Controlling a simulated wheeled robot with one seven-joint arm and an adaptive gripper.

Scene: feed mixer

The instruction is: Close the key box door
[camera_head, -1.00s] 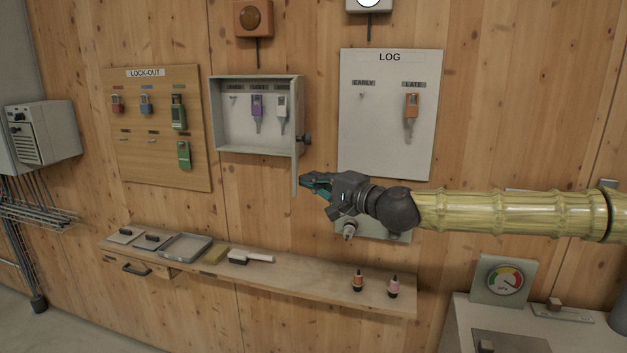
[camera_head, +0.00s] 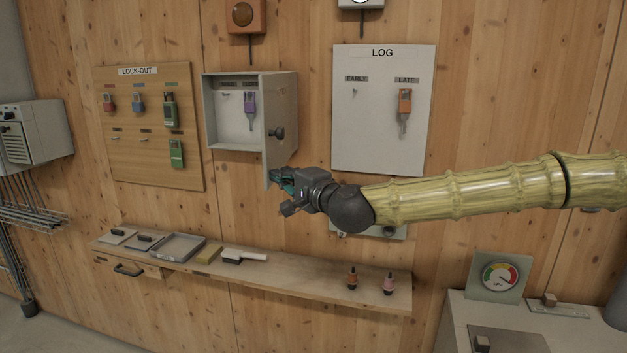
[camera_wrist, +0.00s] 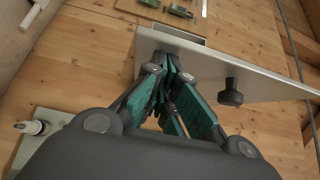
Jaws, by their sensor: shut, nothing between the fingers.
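The grey key box (camera_head: 232,145) is on the wooden wall, with a purple key tag (camera_head: 250,103) inside. Its door (camera_head: 281,108) is hinged on the right and stands partly open, swung out toward me, hiding the right part of the inside. A dark knob (camera_head: 277,133) is on the door. My gripper (camera_head: 282,180) is shut and empty at the door's lower part, below the knob. In the wrist view the fingertips (camera_wrist: 170,62) are at the edge of the door (camera_wrist: 270,83), seemingly touching it, with the knob (camera_wrist: 231,93) to the right.
The LOCK-OUT board (camera_head: 150,169) hangs left of the box and the LOG board (camera_head: 372,140) right of it. A wooden shelf (camera_head: 310,281) below carries trays, a brush and two small bottles. An orange-lamp box (camera_head: 242,15) is above.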

